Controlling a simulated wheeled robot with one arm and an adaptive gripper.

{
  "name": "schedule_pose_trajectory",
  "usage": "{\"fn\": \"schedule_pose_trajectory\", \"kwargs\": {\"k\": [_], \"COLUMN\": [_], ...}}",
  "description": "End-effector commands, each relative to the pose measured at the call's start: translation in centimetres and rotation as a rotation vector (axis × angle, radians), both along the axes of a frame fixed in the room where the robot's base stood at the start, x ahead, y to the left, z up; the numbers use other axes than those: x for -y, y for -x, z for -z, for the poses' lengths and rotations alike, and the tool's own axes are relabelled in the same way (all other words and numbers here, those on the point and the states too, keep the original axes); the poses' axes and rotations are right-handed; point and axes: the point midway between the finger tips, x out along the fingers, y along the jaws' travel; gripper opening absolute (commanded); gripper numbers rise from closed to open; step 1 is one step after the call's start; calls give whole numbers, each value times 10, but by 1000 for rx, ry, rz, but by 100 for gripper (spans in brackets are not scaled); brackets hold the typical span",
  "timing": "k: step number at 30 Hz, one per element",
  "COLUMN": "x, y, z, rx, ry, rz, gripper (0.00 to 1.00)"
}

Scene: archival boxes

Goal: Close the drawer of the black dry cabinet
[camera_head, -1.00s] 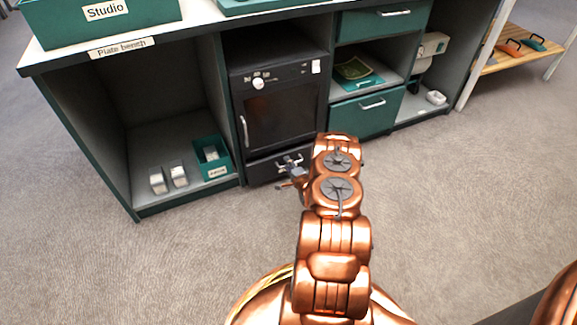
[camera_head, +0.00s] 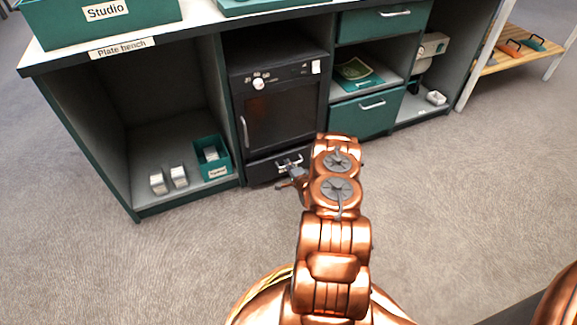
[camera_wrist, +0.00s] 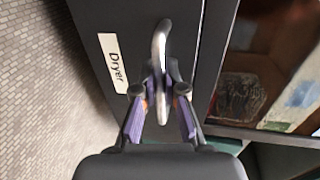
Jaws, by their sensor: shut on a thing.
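The black dry cabinet (camera_head: 283,118) stands in the bench, with a dial and a dark door above its low drawer (camera_head: 262,171). In the wrist view the dark drawer front (camera_wrist: 133,22) carries a white label, "Dryer" (camera_wrist: 112,62), and a pale metal bar handle (camera_wrist: 160,47). My gripper (camera_wrist: 160,97) is shut on this handle, with its purple-sided fingers on either side of it. In the head view my gripper (camera_head: 293,170) is at the drawer front, partly hidden by my arm.
Left of the cabinet, an open compartment holds a green bin (camera_head: 213,157) and two small pale blocks (camera_head: 168,179). A green drawer (camera_head: 365,116) is to the right. A wooden-shelved rack (camera_head: 510,58) stands further right. The carpet before the bench is clear.

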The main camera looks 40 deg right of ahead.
Motion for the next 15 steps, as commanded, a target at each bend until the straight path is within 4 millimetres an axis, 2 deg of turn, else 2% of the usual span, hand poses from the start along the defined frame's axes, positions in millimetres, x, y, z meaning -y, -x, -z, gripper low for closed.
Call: {"fn": "schedule_pose_trajectory", "kwargs": {"k": [11, 15], "x": [11, 13], "y": [-34, -38], "z": [0, 0], "rx": [1, 0], "ry": [4, 1], "rz": [-3, 0], "gripper": [0, 0]}}
